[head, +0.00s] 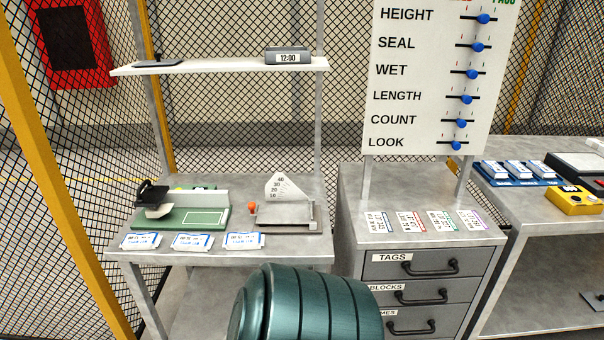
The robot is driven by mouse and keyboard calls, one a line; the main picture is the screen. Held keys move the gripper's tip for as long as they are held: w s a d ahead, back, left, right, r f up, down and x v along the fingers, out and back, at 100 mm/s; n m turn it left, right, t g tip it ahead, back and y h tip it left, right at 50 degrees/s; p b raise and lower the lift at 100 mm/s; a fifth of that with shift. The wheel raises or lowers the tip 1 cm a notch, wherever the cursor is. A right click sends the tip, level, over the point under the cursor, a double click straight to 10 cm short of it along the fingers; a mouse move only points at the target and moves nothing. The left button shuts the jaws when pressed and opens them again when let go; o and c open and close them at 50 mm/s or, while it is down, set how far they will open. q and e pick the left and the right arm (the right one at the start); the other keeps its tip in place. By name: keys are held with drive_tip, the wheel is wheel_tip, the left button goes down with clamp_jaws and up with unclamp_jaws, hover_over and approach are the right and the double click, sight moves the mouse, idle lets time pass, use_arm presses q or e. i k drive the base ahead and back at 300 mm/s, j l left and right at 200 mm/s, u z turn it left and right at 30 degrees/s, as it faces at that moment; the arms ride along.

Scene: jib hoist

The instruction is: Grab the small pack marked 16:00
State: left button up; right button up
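Three small white packs with blue print lie in a row along the front edge of the left table: a left pack (141,241), a middle pack (190,241) and a right pack (244,240). Similar small white packs (516,168) sit in a blue tray (533,183) on the right table. The print on all of them is too small to read, so I cannot tell which one is marked 16:00. Neither of my grippers is in view.
Behind the front packs stand a green fixture (185,217) with a black lever and a grey gauge (286,213). A display reading 12:00 (288,57) is on the shelf. Tag cards (411,222) lie on the drawer cabinet (380,249). A yellow box (574,201) is at right.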

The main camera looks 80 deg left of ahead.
sight(196, 243)
drive_tip(key=u, duration=3.55)
